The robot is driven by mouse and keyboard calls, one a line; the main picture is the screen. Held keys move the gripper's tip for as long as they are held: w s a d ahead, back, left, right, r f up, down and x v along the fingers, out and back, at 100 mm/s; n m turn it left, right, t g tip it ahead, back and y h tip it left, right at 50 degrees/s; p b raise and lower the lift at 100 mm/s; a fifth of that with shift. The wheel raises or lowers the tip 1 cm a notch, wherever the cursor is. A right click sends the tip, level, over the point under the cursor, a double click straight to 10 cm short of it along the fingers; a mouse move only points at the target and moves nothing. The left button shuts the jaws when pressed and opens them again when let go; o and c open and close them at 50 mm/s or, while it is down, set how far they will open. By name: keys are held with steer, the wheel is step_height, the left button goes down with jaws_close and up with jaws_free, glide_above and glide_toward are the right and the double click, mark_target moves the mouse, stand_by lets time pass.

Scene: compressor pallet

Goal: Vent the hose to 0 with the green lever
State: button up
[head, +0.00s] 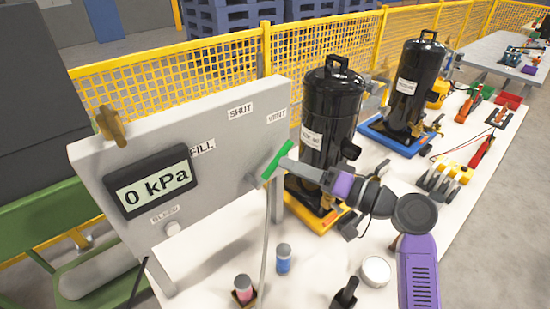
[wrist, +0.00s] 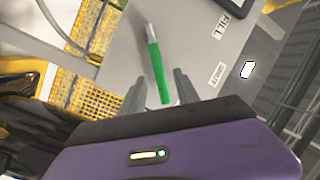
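The green lever (head: 277,160) is on the grey panel (head: 225,150), its handle slanting up to the right towards the VENT label (head: 277,116). The display (head: 152,190) on the panel reads 0 kPa. My gripper (head: 287,166) is at the lever, in front of the panel. In the wrist view the green lever (wrist: 157,72) runs between the two fingertips of my gripper (wrist: 160,88), with a narrow gap on each side. The fingers look open. The SHUT label (wrist: 217,74) and FILL label (wrist: 230,8) also show there.
Black tanks (head: 330,115) stand right behind my gripper. A yellow mesh fence (head: 180,85) runs behind.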

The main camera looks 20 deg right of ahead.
mark_target(277, 161)
steer(key=x, duration=0.4)
steer(key=shift+w+a+p, duration=0.15)
steer(key=shift+w+p, duration=0.2)
steer(key=shift+w, duration=0.05)
jaws_close()
stand_by(1.1)
